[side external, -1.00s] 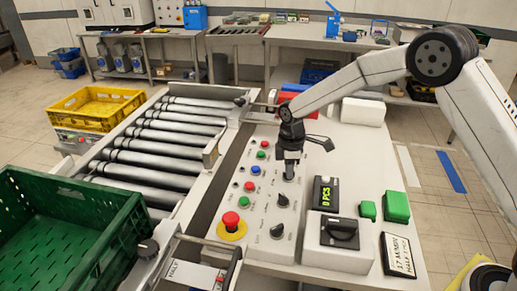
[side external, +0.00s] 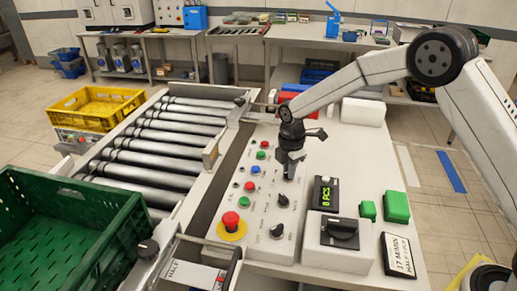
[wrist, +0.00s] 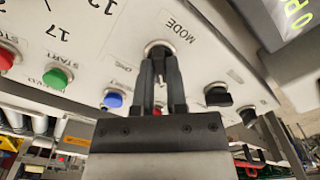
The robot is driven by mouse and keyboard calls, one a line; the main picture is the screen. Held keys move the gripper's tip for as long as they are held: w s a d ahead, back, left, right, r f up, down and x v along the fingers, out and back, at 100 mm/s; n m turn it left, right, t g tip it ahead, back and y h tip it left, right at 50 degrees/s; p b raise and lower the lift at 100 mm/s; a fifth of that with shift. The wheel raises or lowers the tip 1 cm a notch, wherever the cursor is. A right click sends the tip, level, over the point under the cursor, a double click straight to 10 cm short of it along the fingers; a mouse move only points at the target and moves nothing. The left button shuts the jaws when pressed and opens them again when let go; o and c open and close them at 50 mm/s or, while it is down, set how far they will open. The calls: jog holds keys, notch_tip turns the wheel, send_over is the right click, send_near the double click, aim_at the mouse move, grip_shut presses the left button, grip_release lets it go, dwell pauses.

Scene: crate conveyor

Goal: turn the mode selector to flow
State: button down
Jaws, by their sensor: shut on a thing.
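The mode selector (wrist: 158,45) is a round-collared knob beside the printed word MODE in the wrist view. My gripper (wrist: 160,62) points at it with both fingers closed about its grip, which they mostly hide. In the side external view my gripper (side external: 290,163) reaches down onto the white control panel (side external: 262,215), with its tips at the selector. The position the selector points to, and most of its surrounding labels, cannot be read.
Two more black knobs (side external: 283,200) (side external: 277,231) and a red emergency button (side external: 231,220) sit nearer the camera on the panel. Coloured push buttons (side external: 256,170) lie left of my gripper. A counter display (side external: 326,193) stands to its right. The roller conveyor (side external: 165,140) runs farther left.

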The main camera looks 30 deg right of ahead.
aim_at(293, 180)
jog(key=c, duration=0.7)
grip_release()
jog(key=shift+o, duration=0.2)
jog(key=shift+r, duration=3.95)
jog(key=s+d+f+m+t, duration=0.1)
jog(key=s+m, duration=0.5)
jog(key=s, duration=0.1)
jog(key=s+d+f+m, duration=0.1)
jog(key=s+d+m, duration=0.1)
jog(key=s+m, duration=0.4)
jog(key=s+d+m+t, duration=0.1)
jog(key=s+d+m, duration=0.1)
jog(key=s+m, duration=0.4)
jog(key=shift+s+d+f+t, duration=0.1)
jog(key=shift+s+f, duration=0.05)
jog(key=shift+s, duration=0.6)
jog(key=shift+s+d+f+t, duration=0.1)
jog(key=shift+s, duration=0.65)
jog(key=shift+s+d+f+t, duration=0.1)
jog(key=shift+s+f, duration=0.05)
jog(key=shift+s, duration=0.6)
